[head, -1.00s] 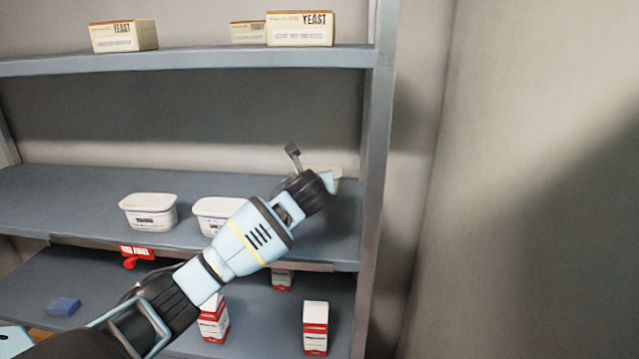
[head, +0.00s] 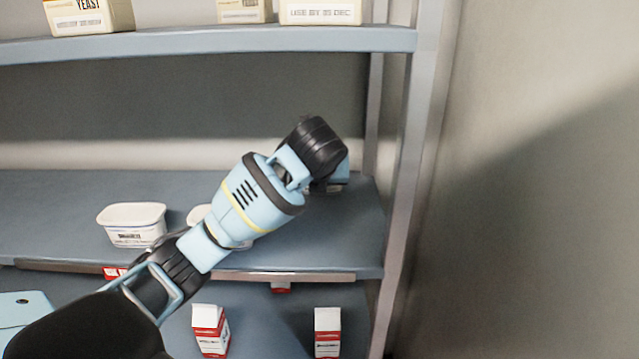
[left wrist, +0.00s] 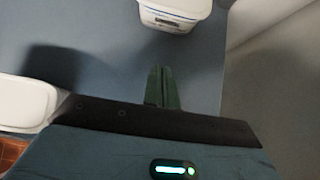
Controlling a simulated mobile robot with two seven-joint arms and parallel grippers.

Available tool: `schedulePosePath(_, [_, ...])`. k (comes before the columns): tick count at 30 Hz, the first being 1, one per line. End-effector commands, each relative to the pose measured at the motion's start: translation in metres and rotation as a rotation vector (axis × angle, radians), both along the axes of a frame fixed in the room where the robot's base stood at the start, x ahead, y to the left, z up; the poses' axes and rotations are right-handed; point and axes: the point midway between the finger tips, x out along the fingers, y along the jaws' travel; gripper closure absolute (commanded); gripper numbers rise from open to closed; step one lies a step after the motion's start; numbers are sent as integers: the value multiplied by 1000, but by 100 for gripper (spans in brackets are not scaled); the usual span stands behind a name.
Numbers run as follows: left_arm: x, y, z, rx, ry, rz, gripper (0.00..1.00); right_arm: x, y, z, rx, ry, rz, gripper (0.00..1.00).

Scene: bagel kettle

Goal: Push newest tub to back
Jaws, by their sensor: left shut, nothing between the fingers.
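A white tub (head: 133,226) with a dark label stands on the middle shelf at left in the head view. A second white tub (head: 198,213) beside it is mostly hidden behind my left arm. In the left wrist view, a white tub (left wrist: 175,12) stands ahead of my left gripper (left wrist: 160,72), whose fingers are shut and empty with a gap before the tub. Another white tub (left wrist: 25,102) is at the left edge there. In the head view the fingertips are hidden behind my wrist. No date on the tubs is readable. My right gripper is not in view.
The middle shelf (head: 50,195) has bare room behind the left tub. A grey upright post (head: 405,170) bounds it at right. The upper shelf (head: 200,45) with yeast boxes (head: 320,11) is above. Red-and-white cartons (head: 327,330) stand on the lower shelf.

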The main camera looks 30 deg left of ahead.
Motion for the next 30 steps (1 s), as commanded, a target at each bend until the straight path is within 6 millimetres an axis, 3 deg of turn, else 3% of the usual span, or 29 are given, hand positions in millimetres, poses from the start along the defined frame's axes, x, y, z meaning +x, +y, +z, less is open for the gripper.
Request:
schedulePosePath(11, [11, 7, -14, -1, 3, 1, 100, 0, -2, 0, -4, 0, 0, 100])
schedulePosePath(24, [59, 37, -72, -2, 3, 3, 100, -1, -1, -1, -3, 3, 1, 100])
schedulePosePath(30, [80, 50, -70, -1, -2, 1, 100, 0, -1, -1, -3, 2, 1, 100])
